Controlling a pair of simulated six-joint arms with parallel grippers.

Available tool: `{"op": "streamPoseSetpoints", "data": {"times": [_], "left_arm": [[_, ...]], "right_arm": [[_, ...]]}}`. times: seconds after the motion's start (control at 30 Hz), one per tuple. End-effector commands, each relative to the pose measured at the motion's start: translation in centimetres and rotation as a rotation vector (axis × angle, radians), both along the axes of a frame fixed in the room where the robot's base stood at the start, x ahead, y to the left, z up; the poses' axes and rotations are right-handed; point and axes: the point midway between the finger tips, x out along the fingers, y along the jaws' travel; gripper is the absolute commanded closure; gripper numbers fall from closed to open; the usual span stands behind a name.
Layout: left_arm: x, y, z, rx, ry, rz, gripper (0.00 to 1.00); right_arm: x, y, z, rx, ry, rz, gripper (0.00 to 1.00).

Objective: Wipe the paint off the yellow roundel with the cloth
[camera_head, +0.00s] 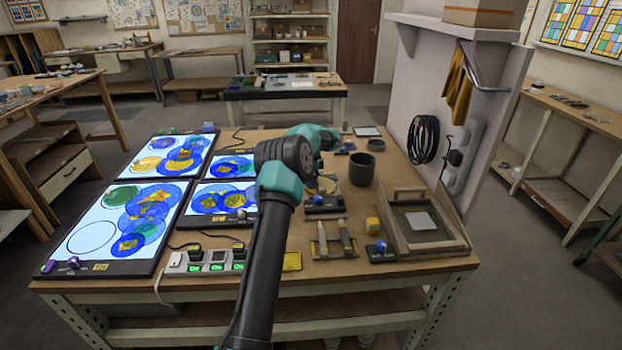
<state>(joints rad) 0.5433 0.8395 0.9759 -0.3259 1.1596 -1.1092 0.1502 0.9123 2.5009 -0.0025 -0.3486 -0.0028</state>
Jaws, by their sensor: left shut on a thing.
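One arm of mine crosses the middle of the view, and I take it as the left. Its gripper (318,172) is low over the bench beyond the elbow, mostly hidden behind my arm. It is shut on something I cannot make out. A yellow roundel (145,164) lies on the far left lit panel (172,139), left of overlapping blue discs. Smaller yellow patches show among blue discs on the other panels. A mustard cloth (457,88) hangs from the wall bracket at the right, apart from the gripper. My right gripper is not in view.
A dark cup (361,169) and a wooden tray (424,222) stand on the right of the bench. Two upright sticks (346,240) and a power strip (212,261) with green lights are near the front edge. A black cable coil (423,140) hangs on the wall.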

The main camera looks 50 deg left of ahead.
Motion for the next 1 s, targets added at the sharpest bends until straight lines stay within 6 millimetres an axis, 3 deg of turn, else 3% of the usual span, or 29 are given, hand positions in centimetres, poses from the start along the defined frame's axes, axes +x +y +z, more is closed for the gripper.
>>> {"op": "streamPoseSetpoints", "data": {"times": [0.47,1.0], "left_arm": [[0.1,-0.1,-0.2,0.000,0.000,0.000,0.45],[2.5,-2.0,-0.4,-0.001,0.001,-0.001,0.45]], "right_arm": [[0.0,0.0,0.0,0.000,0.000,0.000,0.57],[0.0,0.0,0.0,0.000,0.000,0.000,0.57]]}}
